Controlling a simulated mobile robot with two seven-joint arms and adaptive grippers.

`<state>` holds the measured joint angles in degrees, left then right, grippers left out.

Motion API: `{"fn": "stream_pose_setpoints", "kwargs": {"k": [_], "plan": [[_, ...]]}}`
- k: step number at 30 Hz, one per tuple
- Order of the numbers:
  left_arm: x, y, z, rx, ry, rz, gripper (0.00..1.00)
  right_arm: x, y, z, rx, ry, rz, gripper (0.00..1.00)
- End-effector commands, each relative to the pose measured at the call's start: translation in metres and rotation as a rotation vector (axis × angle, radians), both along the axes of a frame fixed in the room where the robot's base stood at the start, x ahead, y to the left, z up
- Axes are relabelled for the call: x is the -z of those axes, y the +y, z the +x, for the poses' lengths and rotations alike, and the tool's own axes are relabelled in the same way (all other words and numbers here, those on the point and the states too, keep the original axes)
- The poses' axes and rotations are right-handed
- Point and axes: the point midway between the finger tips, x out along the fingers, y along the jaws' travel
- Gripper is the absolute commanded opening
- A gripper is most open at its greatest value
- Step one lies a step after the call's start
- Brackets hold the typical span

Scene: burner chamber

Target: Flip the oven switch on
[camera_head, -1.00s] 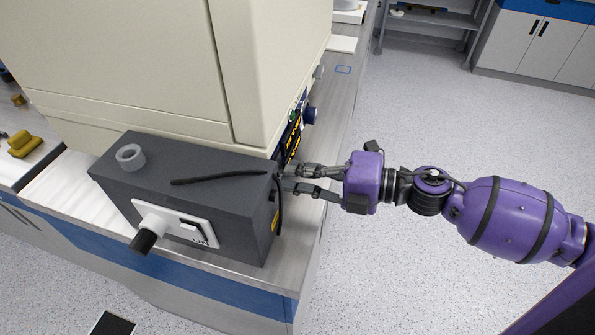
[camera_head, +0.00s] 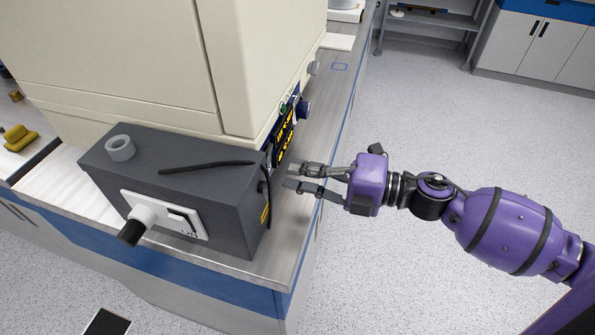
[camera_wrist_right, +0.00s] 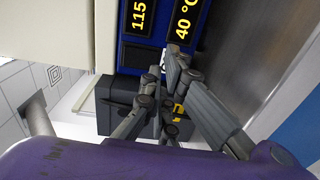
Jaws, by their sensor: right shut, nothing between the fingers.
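The oven is a large cream cabinet (camera_head: 115,55) on the bench. Its dark blue control panel (camera_head: 279,137) faces right and carries yellow digits. In the right wrist view the panel shows lit displays reading 115 (camera_wrist_right: 138,15) and 40 °C (camera_wrist_right: 184,22). A dark rectangle (camera_wrist_right: 137,55), perhaps the switch, sits below the 115 display; its on or off state cannot be told. My right gripper (camera_head: 291,176) is shut and empty, in front of the panel's near end and apart from it. In the wrist view its fingers (camera_wrist_right: 163,65) partly cover the panel's lower part. My left gripper is out of view.
A dark grey box (camera_head: 185,160) with a white plate and black knob (camera_head: 131,233) stands close beside my fingers, with a black cable on top. The grey bench top (camera_head: 318,140) is clear along the panel. Open floor (camera_head: 440,110) lies to the right.

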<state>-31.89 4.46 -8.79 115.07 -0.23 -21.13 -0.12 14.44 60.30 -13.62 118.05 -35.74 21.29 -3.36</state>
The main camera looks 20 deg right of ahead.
Motion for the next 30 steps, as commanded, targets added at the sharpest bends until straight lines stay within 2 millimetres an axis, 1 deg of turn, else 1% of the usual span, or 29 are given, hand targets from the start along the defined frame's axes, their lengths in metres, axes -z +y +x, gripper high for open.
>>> {"fn": "stream_pose_setpoints", "kwargs": {"k": [1, 4, 6, 8, 11, 15, 17, 21, 30], "plan": [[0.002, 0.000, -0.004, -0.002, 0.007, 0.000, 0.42, 0.001, -0.002, 0.002, 0.000, 0.001, 0.001, 0.00], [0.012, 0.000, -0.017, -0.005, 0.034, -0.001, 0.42, 0.009, -0.023, -0.014, 0.002, 0.008, -0.001, 0.00], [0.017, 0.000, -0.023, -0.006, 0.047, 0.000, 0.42, 0.011, -0.036, -0.023, 0.002, 0.009, 0.000, 0.00], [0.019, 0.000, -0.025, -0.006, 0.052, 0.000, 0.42, 0.012, -0.047, -0.029, 0.002, 0.007, -0.001, 0.00], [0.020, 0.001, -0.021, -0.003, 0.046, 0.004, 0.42, 0.013, -0.063, -0.040, 0.002, 0.005, 0.000, 0.00], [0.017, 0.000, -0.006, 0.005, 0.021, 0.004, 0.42, 0.014, -0.077, -0.049, 0.001, 0.003, 0.001, 0.00], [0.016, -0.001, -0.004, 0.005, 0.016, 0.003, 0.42, 0.014, -0.081, -0.052, 0.000, 0.002, 0.000, 0.00], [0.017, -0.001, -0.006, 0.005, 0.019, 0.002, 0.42, 0.013, -0.084, -0.054, -0.001, -0.001, -0.001, 0.00], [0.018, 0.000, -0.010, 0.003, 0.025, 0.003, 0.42, 0.013, -0.084, -0.054, -0.001, -0.001, -0.001, 0.00]]}}
